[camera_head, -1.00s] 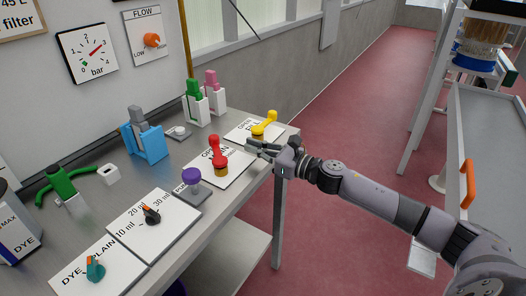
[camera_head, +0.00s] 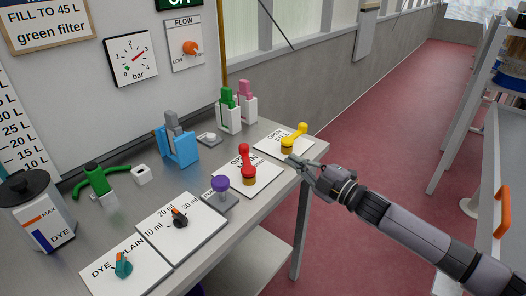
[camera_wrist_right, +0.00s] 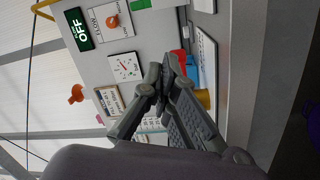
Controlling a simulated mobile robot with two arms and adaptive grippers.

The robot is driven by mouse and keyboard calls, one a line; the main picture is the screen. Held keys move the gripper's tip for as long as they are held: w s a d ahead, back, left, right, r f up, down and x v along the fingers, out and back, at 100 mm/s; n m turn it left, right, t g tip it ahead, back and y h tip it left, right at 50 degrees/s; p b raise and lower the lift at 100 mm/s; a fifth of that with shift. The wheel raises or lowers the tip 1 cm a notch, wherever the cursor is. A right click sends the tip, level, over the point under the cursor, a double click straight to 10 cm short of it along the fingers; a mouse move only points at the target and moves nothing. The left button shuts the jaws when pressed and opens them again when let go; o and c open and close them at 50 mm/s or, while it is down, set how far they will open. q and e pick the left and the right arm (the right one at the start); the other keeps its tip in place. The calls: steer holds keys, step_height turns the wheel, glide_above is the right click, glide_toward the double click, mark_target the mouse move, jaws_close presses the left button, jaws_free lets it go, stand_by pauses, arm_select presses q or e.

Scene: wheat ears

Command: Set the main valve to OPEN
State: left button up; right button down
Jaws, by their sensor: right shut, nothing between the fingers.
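The main valve is a red lever (camera_head: 245,160) on a brass-coloured base, standing on a white plate (camera_head: 268,178) marked OPEN and MAIN. The lever points toward the wall, near the OPEN lettering. My right gripper (camera_head: 290,161) is shut and empty. It is to the right of the red lever, apart from it, near the bench's right edge. In the right wrist view, my closed fingers (camera_wrist_right: 160,88) cover part of a red piece (camera_wrist_right: 190,66) and a brass-coloured piece (camera_wrist_right: 203,98) behind them. My left gripper is not in view.
A yellow lever (camera_head: 296,132) on another plate stands close behind my right gripper. A purple knob (camera_head: 220,184) stands left of the red lever. Green and pink switches (camera_head: 229,104) stand near the wall. The aisle floor (camera_head: 385,130) beyond the bench is clear.

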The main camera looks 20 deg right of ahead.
mark_target(246, 159)
steer(key=w+m, duration=0.2)
steer(key=m, duration=0.8)
steer(key=w+a+f+m+h+p, duration=0.1)
steer(key=w+m, duration=0.1)
steer(key=m, duration=0.9)
steer(key=w+a+m, duration=0.1)
steer(key=w+m, duration=0.2)
steer(key=m, duration=0.8)
steer(key=shift+a+f+h+p, duration=0.2)
steer(key=shift+f+h+p, duration=0.1)
steer(key=shift+h, duration=0.1)
steer(key=w+a, duration=0.1)
steer(key=a+p, duration=0.1)
steer(key=shift+w+a+r, duration=0.1)
steer(key=shift+w+a, duration=0.25)
steer(key=shift+w+a+p, duration=0.2)
steer(key=shift+a+p, duration=0.15)
steer(key=shift+a, duration=0.25)
